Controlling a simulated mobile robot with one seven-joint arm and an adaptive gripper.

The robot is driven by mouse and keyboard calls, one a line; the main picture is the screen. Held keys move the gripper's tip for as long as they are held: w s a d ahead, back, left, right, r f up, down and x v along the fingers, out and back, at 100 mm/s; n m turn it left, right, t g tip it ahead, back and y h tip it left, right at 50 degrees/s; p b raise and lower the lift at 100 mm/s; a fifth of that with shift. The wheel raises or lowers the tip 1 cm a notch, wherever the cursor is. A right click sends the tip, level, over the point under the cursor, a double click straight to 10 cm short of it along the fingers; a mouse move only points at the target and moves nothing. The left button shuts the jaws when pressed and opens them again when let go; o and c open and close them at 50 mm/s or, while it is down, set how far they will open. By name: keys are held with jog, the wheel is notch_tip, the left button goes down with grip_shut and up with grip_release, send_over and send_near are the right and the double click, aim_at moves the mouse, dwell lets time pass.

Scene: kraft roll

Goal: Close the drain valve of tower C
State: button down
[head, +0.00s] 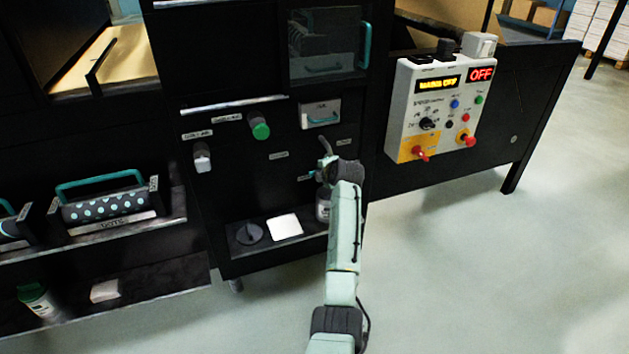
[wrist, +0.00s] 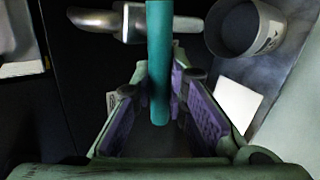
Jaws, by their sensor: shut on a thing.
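The teal lever of the drain valve (wrist: 159,60) stands between my gripper's fingers in the wrist view. My gripper (wrist: 170,105) has its purple pads closed on the lever from both sides. A metal pipe (wrist: 105,20) lies behind the lever, and the lever appears to run crosswise to it. In the head view my wrist and arm hide most of the valve; the grey bent pipe (head: 325,146) shows above my wrist. I cannot read a tower C label there.
A grey cup (wrist: 245,28) and a white square pad (head: 286,226) stand on the low shelf by the valve. A control box (head: 438,105) with an OFF display is at the right. A green knob (head: 260,130) is at the upper left. Open floor lies at the right.

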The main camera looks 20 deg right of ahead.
jog(key=shift+r+m+y+b, duration=0.4)
jog(key=shift+y+b, duration=0.1)
jog(key=shift+b, duration=0.15)
jog(key=c, duration=1.6)
grip_release()
jog(key=shift+o, duration=0.2)
jog(key=shift+f, duration=0.1)
jog(key=v, duration=1.2)
jog(key=shift+w+a, duration=0.1)
jog(key=shift+w, duration=0.05)
